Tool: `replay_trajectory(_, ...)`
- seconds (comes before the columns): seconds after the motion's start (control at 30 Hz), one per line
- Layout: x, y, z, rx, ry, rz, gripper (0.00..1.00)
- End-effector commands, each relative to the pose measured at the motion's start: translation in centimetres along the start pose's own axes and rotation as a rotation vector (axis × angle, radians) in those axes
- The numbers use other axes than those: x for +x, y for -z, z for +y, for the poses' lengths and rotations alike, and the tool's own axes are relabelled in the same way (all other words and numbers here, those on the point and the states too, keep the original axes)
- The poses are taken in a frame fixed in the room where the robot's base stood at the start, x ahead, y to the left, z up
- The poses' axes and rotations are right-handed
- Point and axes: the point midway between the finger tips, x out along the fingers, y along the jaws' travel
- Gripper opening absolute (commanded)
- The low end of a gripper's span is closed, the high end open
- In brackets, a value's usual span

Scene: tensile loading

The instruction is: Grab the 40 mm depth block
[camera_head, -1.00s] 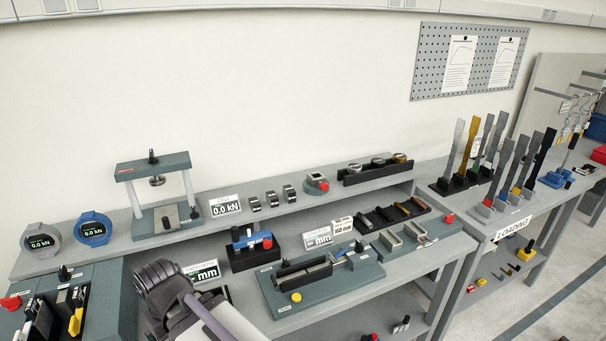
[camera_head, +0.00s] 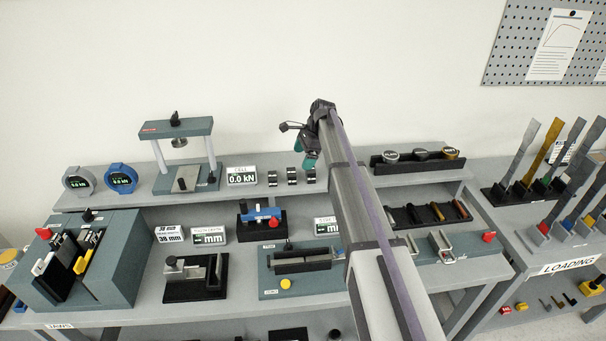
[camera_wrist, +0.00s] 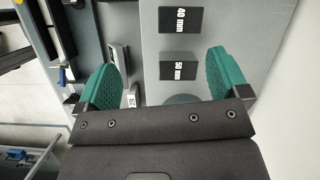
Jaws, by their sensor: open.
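The 40 mm depth block (camera_wrist: 181,20) is a small dark block with a white "40 mm" label, near the top edge of the wrist view. A similar block labelled "50 mm" (camera_wrist: 178,65) lies below it in that view, between the fingers' lines. In the head view several small dark blocks (camera_head: 292,176) stand in a row on the upper shelf; their labels are too small to read. My gripper (camera_wrist: 162,64) has teal fingers, spread wide with nothing held. In the head view it hangs above the shelf by the row's right end, partly hiding that area.
A force display (camera_head: 242,176) stands left of the row, with a press frame (camera_head: 180,150) further left. A black rack with round parts (camera_head: 416,160) is to the right. The upper shelf (camera_head: 345,181) has a wall behind it. Fixtures crowd the lower bench.

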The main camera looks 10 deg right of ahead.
Motion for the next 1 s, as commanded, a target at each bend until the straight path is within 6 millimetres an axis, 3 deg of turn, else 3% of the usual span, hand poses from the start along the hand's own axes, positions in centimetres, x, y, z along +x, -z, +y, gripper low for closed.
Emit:
replay_trajectory(0.03, -0.3, 0.4, -2.2, 0.081, 0.003, -0.017, 0.94)
replay_trajectory(0.13, -0.4, 0.5, -3.2, 0.174, 0.005, -0.035, 0.94)
replay_trajectory(0.27, 0.2, 0.6, -3.0, 0.183, 0.005, -0.036, 0.94)
replay_trajectory(0.5, 5.2, 0.6, -2.9, 0.18, 0.005, -0.035, 0.94)
replay_trajectory(0.73, 5.9, 0.3, -2.9, 0.18, 0.005, -0.034, 0.94)
replay_trajectory(1.0, 10.8, 0.2, -2.8, 0.178, 0.005, -0.034, 0.94)
